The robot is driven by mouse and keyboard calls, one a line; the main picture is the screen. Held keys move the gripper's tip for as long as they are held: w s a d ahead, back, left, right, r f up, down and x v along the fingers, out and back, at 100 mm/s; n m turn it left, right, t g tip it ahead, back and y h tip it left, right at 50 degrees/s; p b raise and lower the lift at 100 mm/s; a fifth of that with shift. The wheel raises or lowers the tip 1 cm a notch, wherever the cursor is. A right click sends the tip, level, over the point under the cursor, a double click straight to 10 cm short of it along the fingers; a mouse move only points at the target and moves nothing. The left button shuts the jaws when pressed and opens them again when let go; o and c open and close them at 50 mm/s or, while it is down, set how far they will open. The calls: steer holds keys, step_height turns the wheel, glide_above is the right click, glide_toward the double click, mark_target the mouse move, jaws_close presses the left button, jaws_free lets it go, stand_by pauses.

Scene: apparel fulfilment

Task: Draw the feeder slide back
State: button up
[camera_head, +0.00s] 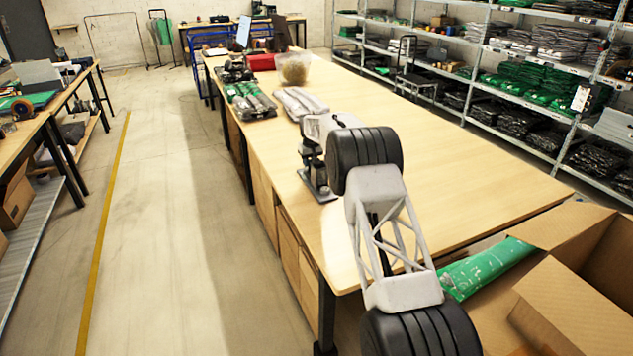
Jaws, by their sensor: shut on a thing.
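The feeder (319,187) is a small dark and grey device with a flat metal base. It stands on the long wooden table near its left edge. My gripper (311,163) is down at the feeder, below the pale end of my arm. It is shut on a part of the feeder, which I take to be its slide. The fingertips and the slide are small and dark and partly hidden by my arm, so I cannot tell how far the slide is drawn.
Grey bagged garments (298,103) and green bagged garments (248,102) lie beyond the feeder, with a clear bin (293,68) behind. The table (460,180) is bare to the right. An open cardboard box (577,300) and a green package (485,268) are at the near right.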

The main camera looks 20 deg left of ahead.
steer(key=shift+w+a, duration=0.9)
steer(key=o, duration=0.7)
steer(key=shift+o, duration=0.2)
step_height(320, 180, up, 7)
stand_by(0.5)
stand_by(0.4)
